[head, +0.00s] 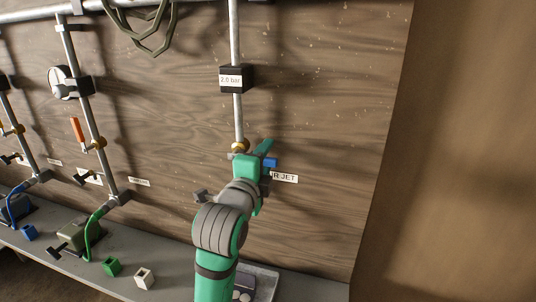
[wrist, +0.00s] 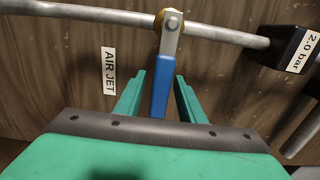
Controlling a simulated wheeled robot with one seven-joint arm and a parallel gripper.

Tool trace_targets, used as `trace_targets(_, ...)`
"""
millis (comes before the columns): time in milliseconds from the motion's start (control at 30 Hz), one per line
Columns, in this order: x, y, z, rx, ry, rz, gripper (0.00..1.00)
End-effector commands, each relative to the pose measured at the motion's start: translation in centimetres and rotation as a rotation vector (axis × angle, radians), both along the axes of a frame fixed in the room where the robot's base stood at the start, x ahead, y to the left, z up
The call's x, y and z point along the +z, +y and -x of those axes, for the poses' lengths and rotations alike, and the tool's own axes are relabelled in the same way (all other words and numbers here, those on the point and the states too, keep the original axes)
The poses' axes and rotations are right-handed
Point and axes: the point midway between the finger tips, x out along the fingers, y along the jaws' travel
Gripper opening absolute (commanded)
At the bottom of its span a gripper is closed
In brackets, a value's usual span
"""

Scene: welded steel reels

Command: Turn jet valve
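The jet valve has a blue lever (wrist: 160,88) on a brass body (wrist: 168,17), set in a grey pipe. In the wrist view the lever points down from the body, between the two green fingers of my gripper (wrist: 160,80). The fingers are open, with a gap on each side of the lever. In the head view my gripper (head: 264,155) is at the valve, and only part of the blue lever (head: 271,162) shows behind it. The brass body (head: 240,146) shows just above the gripper. An "AIR JET" label (wrist: 109,71) is beside the valve.
A black "2.0 bar" box (head: 236,79) sits higher on the same pipe. Further pipes with an orange lever (head: 77,130) and a gauge (head: 63,82) stand at left. A shelf below holds a blue cube (head: 29,232), a green cube (head: 111,266) and a white cube (head: 144,277).

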Motion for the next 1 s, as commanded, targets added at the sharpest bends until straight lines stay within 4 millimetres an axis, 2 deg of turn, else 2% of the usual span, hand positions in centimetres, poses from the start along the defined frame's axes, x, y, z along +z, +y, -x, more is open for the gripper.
trace_targets(200,0.0,-0.5,-1.4,0.0,0.0,-0.001,0.36)
trace_targets(467,0.0,-0.5,-1.5,0.001,-0.001,0.0,0.36)
trace_targets(500,0.0,-0.5,-1.5,0.001,-0.001,0.0,0.34)
trace_targets(633,0.0,-0.5,-1.5,0.001,-0.001,0.0,0.02)
trace_targets(667,0.0,-0.5,-1.5,0.001,-0.001,0.0,0.0)
trace_targets(1000,0.2,0.4,-1.5,0.012,0.006,0.02,0.0)
